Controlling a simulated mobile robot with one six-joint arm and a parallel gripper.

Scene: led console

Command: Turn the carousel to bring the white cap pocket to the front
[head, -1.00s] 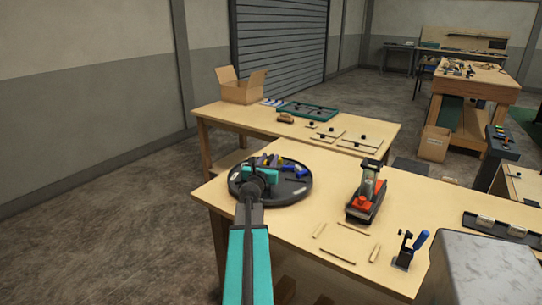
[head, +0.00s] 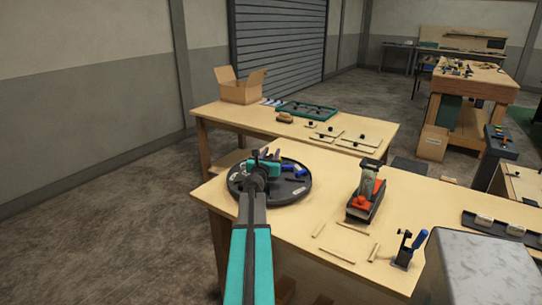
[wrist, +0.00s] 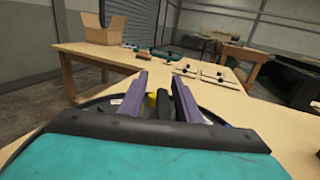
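The carousel (head: 296,196) is a round black disc on the near table's left corner. My gripper (head: 266,155) reaches over it, with its teal body hiding much of the middle and far side. In the wrist view my gripper (wrist: 160,80) has its two purple fingers spread apart. A yellow piece (wrist: 163,104) shows between and beyond them; contact cannot be told. Blue pieces (head: 289,170) lie on the disc to the right of my gripper. A pale mark (head: 300,190) shows near its right front rim. I cannot tell which pocket holds white caps.
A red and black device (head: 366,193) stands right of the carousel. A second table behind holds an open cardboard box (head: 240,88) and a teal tray (head: 306,110).

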